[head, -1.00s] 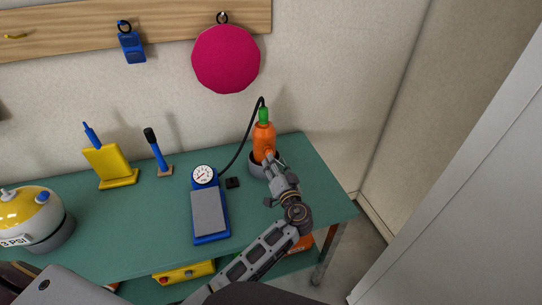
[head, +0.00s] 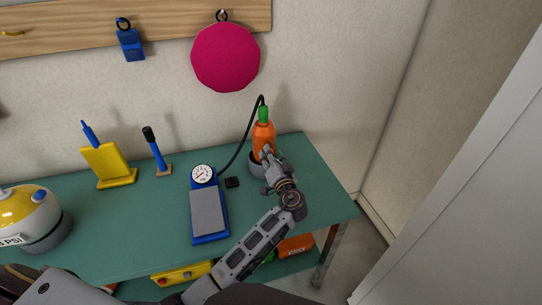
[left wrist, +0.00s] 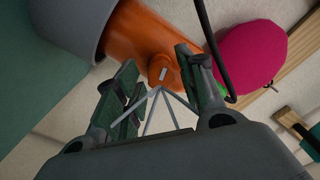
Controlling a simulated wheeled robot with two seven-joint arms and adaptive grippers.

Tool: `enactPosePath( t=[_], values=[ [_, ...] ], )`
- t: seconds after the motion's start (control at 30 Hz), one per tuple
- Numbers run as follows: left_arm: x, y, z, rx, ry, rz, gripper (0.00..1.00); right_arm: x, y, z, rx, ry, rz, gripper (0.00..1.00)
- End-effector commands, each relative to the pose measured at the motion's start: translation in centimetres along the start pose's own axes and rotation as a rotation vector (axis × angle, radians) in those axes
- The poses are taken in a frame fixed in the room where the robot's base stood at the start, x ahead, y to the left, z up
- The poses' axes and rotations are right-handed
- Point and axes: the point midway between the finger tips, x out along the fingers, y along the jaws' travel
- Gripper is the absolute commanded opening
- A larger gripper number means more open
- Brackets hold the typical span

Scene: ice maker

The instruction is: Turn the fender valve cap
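The orange fender (head: 263,138) stands upright in a grey round holder (head: 256,168) at the right back of the green table. Its top end is green (head: 263,113). In the left wrist view the fender (left wrist: 125,35) fills the upper left. A round orange valve cap (left wrist: 161,69) with a pale grey bar on it stands out from its side. My left gripper (head: 267,153) is at the fender's near side. In the left wrist view the gripper (left wrist: 160,65) is open, one finger on each side of the cap; I cannot tell whether either touches it. My right gripper is not in view.
A blue pump with a gauge (head: 208,207) stands left of my arm, and its black hose (head: 245,136) runs up to the fender's top. A small black block (head: 232,182) lies between. A yellow stand (head: 110,165) and blue-handled tool (head: 157,155) are farther left.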

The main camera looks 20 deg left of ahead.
Motion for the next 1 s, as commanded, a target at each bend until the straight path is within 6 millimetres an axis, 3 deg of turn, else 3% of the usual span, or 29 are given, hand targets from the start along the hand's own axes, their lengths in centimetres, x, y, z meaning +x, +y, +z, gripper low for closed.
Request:
enactPosePath(
  t=[0.03, 0.23, 0.67, 1.0],
  values=[
    [0.0, 0.0, 0.0, 0.0, 0.0, 0.0, 0.33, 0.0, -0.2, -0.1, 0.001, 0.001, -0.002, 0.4],
    [0.0, 0.0, 0.0, 0.0, 0.0, 0.0, 0.07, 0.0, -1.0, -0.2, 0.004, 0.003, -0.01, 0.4],
    [0.0, -0.1, -0.1, 0.051, 0.001, 0.0, 0.07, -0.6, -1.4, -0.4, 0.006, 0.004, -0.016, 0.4],
    [0.0, -0.1, -0.1, 0.134, 0.001, 0.0, 0.07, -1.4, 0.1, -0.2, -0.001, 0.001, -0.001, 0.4]
  ],
)
